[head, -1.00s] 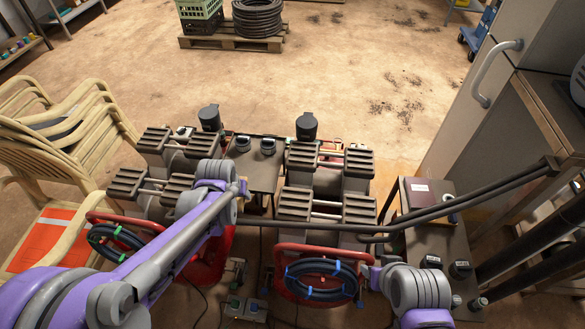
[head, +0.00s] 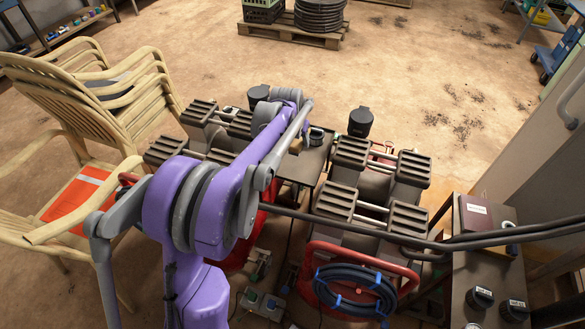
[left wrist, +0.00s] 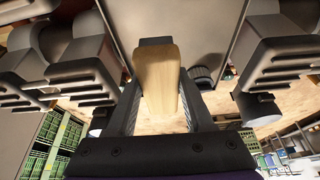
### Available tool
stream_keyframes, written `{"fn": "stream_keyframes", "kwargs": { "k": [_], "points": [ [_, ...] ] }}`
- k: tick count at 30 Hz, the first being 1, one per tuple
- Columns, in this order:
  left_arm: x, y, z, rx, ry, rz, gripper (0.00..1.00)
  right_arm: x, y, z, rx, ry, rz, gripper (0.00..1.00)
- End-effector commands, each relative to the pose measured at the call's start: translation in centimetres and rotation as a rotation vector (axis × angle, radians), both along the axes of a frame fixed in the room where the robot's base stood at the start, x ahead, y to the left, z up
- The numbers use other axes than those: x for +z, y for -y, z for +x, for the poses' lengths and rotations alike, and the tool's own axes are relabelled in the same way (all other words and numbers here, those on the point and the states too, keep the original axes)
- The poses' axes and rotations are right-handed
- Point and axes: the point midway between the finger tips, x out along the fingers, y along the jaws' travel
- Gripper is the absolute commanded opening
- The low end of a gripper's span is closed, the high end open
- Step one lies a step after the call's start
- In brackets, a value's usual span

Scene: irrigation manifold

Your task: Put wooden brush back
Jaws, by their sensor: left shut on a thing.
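The wooden brush (left wrist: 159,78) shows in the left wrist view as a pale wooden block with a dark end. My left gripper (left wrist: 160,108) is shut on it, with one finger on each side. In the head view my purple and grey left arm reaches forward over the ribbed grey blocks, and its jaws are mostly hidden behind the arm. A small tan patch beside the wrist in that view may be the brush. My right gripper is out of view.
Ribbed grey blocks (head: 350,152) flank a dark middle panel. Black-capped posts (head: 360,122) rise behind them. A coiled blue hose (head: 356,290) hangs in front. Stacked beige chairs (head: 62,100) stand left. A maroon box (head: 476,215) sits on a side table at right. Floor behind is open.

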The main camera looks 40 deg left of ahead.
Motion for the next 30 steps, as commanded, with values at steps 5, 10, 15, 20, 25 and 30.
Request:
{"fn": "stream_keyframes", "kwargs": {
  "k": [5, 10, 15, 20, 25, 30],
  "points": [
    [-0.3, -2.8, -0.1, 0.031, 0.002, 0.002, 0.0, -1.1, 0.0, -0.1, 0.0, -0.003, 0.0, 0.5],
    [-3.1, -3.1, -0.1, 0.033, 0.003, 0.003, 0.0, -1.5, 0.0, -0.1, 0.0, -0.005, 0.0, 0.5],
    [-5.7, -3.1, -0.1, 0.033, 0.003, 0.003, 0.0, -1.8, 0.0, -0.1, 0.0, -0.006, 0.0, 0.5],
    [-6.8, -3.0, -0.1, 0.033, 0.003, 0.003, 0.0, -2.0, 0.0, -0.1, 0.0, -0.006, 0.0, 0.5],
    [-9.2, -3.0, 0.0, 0.033, 0.003, 0.003, 0.0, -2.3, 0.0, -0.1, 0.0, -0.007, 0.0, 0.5],
    [-10.0, -3.0, -0.1, 0.033, 0.004, 0.003, 0.0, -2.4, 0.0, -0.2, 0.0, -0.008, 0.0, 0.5]
  ]
}}
